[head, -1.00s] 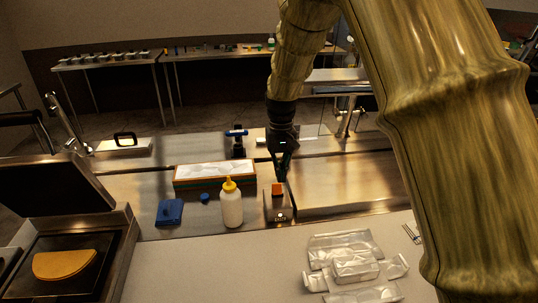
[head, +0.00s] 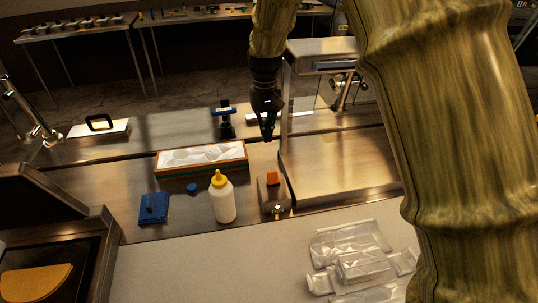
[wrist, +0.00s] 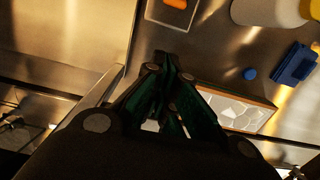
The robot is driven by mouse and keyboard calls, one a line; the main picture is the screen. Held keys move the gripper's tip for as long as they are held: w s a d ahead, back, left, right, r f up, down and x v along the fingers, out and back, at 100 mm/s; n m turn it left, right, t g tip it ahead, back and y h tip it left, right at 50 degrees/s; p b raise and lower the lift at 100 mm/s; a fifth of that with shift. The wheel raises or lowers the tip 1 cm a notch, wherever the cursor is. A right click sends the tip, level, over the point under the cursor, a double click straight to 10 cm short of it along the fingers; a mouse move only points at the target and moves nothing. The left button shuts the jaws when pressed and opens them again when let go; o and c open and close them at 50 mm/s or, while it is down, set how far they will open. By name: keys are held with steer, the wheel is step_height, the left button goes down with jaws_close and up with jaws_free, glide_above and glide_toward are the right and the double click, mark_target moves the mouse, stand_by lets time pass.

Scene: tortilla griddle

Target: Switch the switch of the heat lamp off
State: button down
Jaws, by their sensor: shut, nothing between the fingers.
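The orange switch (head: 272,178) sits on a small metal box (head: 273,197) at the left front corner of the steel heat lamp unit. It also shows at the top of the wrist view (wrist: 176,3). The lamp's hood (head: 322,55) stands on a post behind and to the right. My gripper (head: 268,134) is shut and empty, above and behind the switch, and apart from it. In the wrist view my gripper's fingertips (wrist: 172,58) are together below the switch box. I cannot tell the switch's position from these frames.
A white bottle with a yellow cap (head: 222,200) stands just left of the switch box. A tray with white contents (head: 200,173), a blue cap (head: 192,188) and a blue block (head: 153,208) lie further left. Clear plastic packs (head: 355,258) lie on the front counter.

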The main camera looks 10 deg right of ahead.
mark_target(273, 178)
steer(key=f+p, duration=0.1)
steer(key=f, duration=0.2)
steer(key=f+p, duration=0.1)
steer(key=f, duration=0.2)
steer(key=s+f+p, duration=0.1)
steer(key=f+p, duration=0.1)
steer(key=f, duration=0.2)
steer(key=shift+s+r+p, duration=0.3)
steer(key=shift+s+p, duration=0.05)
steer(key=shift+s, duration=0.25)
steer(key=shift+s+r+p, duration=0.25)
steer(key=shift+s+p, duration=0.05)
steer(key=shift+s, duration=0.3)
steer(key=shift+s+r+p, duration=0.3)
steer(key=shift+s+p, duration=0.05)
steer(key=shift+s, duration=0.25)
